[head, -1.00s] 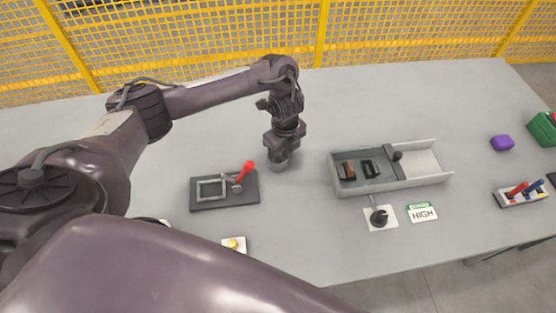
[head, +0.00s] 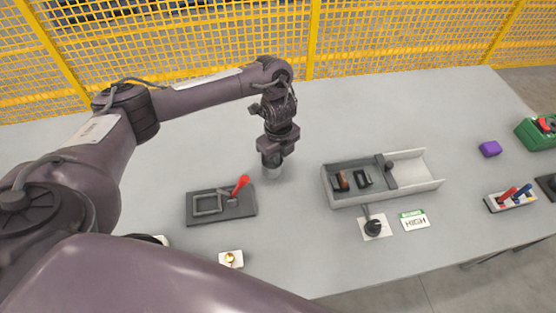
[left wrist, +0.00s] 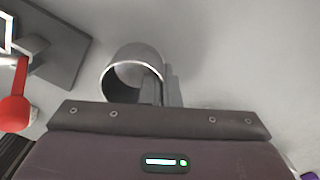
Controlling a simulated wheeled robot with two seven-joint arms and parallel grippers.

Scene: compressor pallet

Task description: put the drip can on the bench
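The drip can (head: 271,173) is a small round grey metal can under my left gripper (head: 272,158), left of the middle of the bench. In the left wrist view the can (left wrist: 132,67) shows its open mouth and bright rim. The left gripper's fingers (left wrist: 163,88) are close together at the can's right side and appear shut on its wall. The can is at or just above the bench (head: 300,240); I cannot tell whether its base touches. My right gripper is not in view.
A dark plate with a red-handled clamp (head: 222,203) lies left of the can. A grey tray (head: 400,190) stands to the right, with a black-knobbed lever (head: 373,227) and a HIGH card (head: 415,220) in front. Yellow mesh fencing (head: 200,45) runs behind. Bench behind the can is clear.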

